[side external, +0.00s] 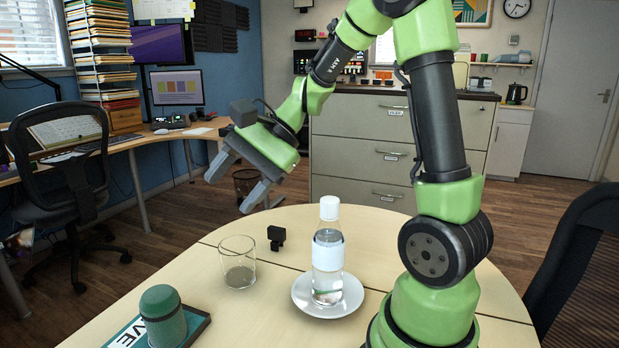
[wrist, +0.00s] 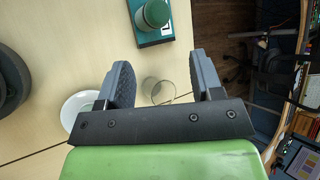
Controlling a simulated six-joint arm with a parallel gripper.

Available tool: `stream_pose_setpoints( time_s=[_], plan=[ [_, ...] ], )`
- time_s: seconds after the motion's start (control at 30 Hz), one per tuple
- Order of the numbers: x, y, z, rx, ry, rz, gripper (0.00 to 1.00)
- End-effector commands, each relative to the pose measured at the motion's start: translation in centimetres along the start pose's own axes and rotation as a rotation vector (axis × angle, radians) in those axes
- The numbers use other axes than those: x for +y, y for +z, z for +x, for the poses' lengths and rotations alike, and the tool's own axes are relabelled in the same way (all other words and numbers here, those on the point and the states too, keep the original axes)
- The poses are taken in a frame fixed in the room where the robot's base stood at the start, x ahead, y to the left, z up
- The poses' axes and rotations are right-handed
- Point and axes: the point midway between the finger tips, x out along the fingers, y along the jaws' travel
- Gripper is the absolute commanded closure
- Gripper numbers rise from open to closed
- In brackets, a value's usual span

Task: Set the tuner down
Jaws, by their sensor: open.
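The tuner, a small black clip-like block (side external: 276,237), stands on the light wooden table (side external: 225,312) in the side external view, between the drinking glass and the bottle and slightly behind them. I cannot make it out in the wrist view. My gripper (side external: 229,194) is open and empty, above and to the left of the tuner, clear of the tabletop. In the wrist view the two fingers of my gripper (wrist: 162,78) are wide apart, with nothing held between them.
An empty glass (side external: 238,265) stands left of a clear bottle (side external: 327,262) on a white saucer (side external: 300,300). A green lidded canister (side external: 163,318) stands on a dark teal book (side external: 203,325) at the front left. Bare tabletop lies between the glass and saucer.

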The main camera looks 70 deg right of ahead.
Motion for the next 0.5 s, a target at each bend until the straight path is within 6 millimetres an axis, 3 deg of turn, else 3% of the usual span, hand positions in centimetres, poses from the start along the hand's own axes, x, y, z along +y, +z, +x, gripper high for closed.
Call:
stream_pose_setpoints(
  time_s=[0.03,0.2,0.33,0.5],
  plan=[
    [0.6,2.6,-0.8,0.025,0.040,-0.141,0.40],
    [4.1,8.0,-3.3,0.137,0.151,-0.574,0.40],
    [6.5,10.0,-5.1,0.233,0.182,-0.860,0.40],
    [8.4,10.8,-6.7,0.328,0.183,-1.094,0.40]
  ],
)
